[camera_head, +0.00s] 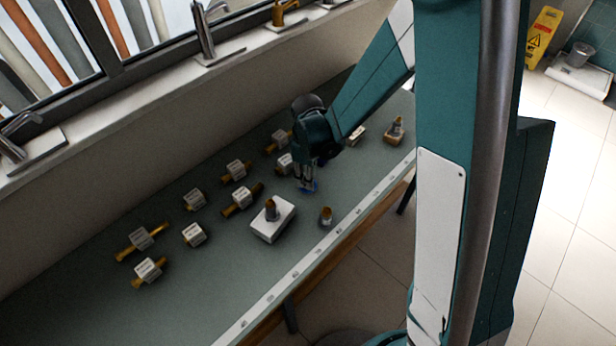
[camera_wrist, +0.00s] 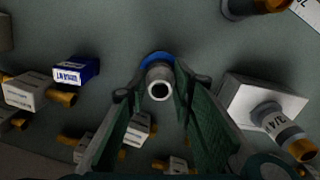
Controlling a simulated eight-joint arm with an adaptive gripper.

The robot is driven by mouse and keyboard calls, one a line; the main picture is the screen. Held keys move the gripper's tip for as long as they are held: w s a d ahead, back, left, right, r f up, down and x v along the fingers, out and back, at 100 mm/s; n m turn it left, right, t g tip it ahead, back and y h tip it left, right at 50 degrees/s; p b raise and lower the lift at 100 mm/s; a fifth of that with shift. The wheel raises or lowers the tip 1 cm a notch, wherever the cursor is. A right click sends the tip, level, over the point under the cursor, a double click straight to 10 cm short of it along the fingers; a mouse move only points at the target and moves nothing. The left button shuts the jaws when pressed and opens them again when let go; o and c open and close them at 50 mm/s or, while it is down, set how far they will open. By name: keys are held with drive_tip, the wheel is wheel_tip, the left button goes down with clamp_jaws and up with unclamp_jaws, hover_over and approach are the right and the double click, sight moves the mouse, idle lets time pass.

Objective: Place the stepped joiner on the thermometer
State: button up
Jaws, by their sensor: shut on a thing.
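My gripper (camera_wrist: 158,92) is shut on a grey hollow fitting (camera_wrist: 159,83) with a narrow round mouth, a wider body and a blue ring at its far end. Its stepped shape fits the stepped joiner. In the head view my gripper (camera_head: 307,186) is low over the bench, with a bit of blue at its fingertips. Whether the piece touches the bench I cannot tell. No thing can be read for sure as the thermometer. A white block (camera_wrist: 240,97) beside my gripper carries an upright grey and brown fitting (camera_wrist: 288,135); the block (camera_head: 264,229) also shows in the head view.
A dark blue labelled box (camera_wrist: 74,71) lies left of my gripper in the wrist view. Several white labelled boxes with brass ends, such as one (camera_head: 148,268), cover the bench's left and middle. A small brown fitting (camera_head: 326,215) stands near the front edge. The near left bench is clear.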

drive_tip(key=shift+f, duration=0.1)
drive_tip(key=o, duration=0.3)
drive_tip(key=shift+f, duration=0.1)
drive_tip(key=o, duration=0.5)
drive_tip(key=shift+c, duration=0.2)
drive_tip(key=shift+r, duration=0.3)
wheel_tip(320, 180, up, 12)
drive_tip(key=shift+f, duration=0.1)
idle(0.6)
